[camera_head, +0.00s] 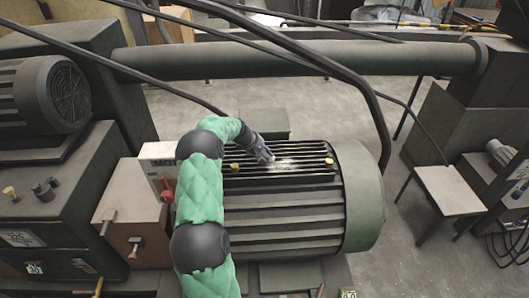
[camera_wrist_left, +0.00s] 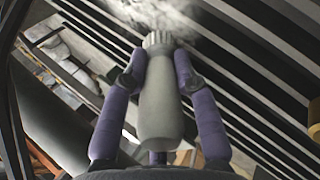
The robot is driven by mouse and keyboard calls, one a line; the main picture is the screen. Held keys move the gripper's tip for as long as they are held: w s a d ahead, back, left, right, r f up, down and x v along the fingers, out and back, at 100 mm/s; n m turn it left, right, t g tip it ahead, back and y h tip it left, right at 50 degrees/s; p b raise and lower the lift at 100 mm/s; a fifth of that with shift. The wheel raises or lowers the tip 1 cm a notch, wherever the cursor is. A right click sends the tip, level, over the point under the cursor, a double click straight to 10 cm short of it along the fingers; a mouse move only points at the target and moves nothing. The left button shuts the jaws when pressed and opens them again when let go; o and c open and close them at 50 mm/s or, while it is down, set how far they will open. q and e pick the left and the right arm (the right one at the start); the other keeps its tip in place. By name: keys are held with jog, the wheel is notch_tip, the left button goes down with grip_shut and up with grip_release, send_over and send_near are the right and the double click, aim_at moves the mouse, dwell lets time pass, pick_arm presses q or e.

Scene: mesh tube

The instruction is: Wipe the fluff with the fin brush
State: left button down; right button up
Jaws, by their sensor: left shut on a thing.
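My left gripper (camera_head: 264,157) is over the ribbed top of the dark motor housing (camera_head: 285,215). In the left wrist view its purple fingers (camera_wrist_left: 160,75) are shut on the fin brush (camera_wrist_left: 160,105), a grey handle with a short toothed tip pointing away from me. White fluff (camera_head: 287,163) lies across the dark fins, just right of the gripper in the head view. In the left wrist view the fluff (camera_wrist_left: 205,22) is at the brush tip; I cannot tell if they touch. My right gripper is not in view.
Yellow knobs stand on the housing, one left of the gripper (camera_head: 235,167) and one to its right (camera_head: 329,162). A control box with a red lever (camera_head: 166,190) is at left. Dark cables arch overhead. A stool (camera_head: 449,190) stands at right.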

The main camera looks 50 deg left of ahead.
pick_arm(q)
jog(key=shift+s+d+f+b, duration=0.1)
jog(key=shift+s+d+b, duration=0.15)
jog(key=shift+s+d, duration=0.4)
jog(key=shift+s+d+b, duration=0.2)
jog(key=shift+s+d, duration=0.2)
jog(key=shift+d, duration=0.45)
jog(key=shift+s+d+b, duration=0.4)
jog(key=shift+s+d, duration=0.85)
jog(key=shift+d, duration=0.25)
jog(key=r+p, duration=0.1)
jog(key=r, duration=0.1)
jog(key=r+p, duration=0.1)
jog(key=shift+s+a+r+p, duration=0.15)
jog(key=shift+s+r+p, duration=0.05)
jog(key=shift+r+p, duration=0.2)
notch_tip(320, 180, up, 3)
jog(key=shift+w+f+p, duration=0.15)
jog(key=shift+f+p, duration=0.05)
jog(key=shift+p, duration=0.8)
jog(key=shift+r, duration=0.1)
